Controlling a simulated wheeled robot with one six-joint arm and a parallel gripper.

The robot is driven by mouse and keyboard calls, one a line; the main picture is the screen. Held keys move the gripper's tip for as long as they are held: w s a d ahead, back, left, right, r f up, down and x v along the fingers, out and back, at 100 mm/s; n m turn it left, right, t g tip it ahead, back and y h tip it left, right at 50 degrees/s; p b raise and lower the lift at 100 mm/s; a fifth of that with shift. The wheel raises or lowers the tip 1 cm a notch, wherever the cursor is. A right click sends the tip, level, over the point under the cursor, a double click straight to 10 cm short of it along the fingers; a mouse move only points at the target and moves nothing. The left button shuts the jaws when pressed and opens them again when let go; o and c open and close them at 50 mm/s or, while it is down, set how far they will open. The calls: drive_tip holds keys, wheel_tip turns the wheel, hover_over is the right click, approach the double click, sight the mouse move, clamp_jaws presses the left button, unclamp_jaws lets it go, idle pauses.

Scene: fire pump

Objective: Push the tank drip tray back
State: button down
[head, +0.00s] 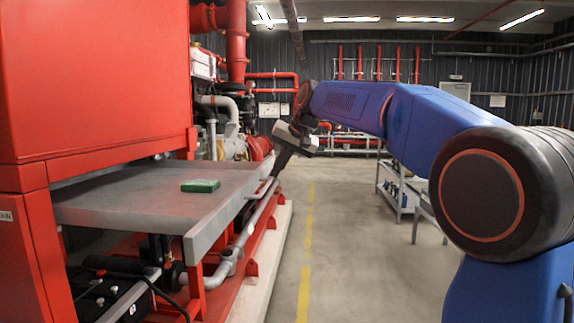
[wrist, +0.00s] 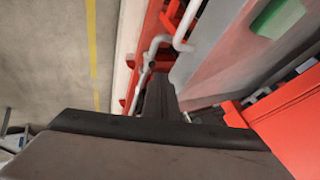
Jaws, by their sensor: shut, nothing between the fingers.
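The tank drip tray (head: 135,205) is a flat grey metal tray that sticks out from under the red tank (head: 95,75) at the left of the head view. Its grey surface also shows at the upper right of the wrist view (wrist: 215,62). A pale bar handle (head: 262,188) is on its outer edge; a bent pale bar shows beside the tray in the wrist view (wrist: 180,35). My gripper (head: 274,174) is shut and empty, pointing down near the tray's far outer corner. I cannot tell whether it touches the tray or handle. Its dark fingers show in the wrist view (wrist: 159,92).
A green box (head: 200,186) lies on the tray. Red pump frame and grey pipes (head: 228,262) run below it. The floor aisle with a yellow line (head: 306,250) is clear. A metal workbench (head: 400,190) stands to the right, partly behind my arm.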

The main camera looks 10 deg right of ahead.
drive_tip(key=shift+w+a, duration=0.3)
drive_tip(key=shift+a, duration=0.5)
drive_tip(key=shift+a, duration=0.1)
approach(178, 176)
drive_tip(key=x, duration=0.3)
drive_tip(key=d+x, duration=0.1)
drive_tip(key=x, duration=0.1)
drive_tip(key=shift+f, duration=0.2)
drive_tip(key=shift+w+a+r, duration=0.15)
drive_tip(key=shift+w+a, duration=0.05)
drive_tip(key=shift+a, duration=0.3)
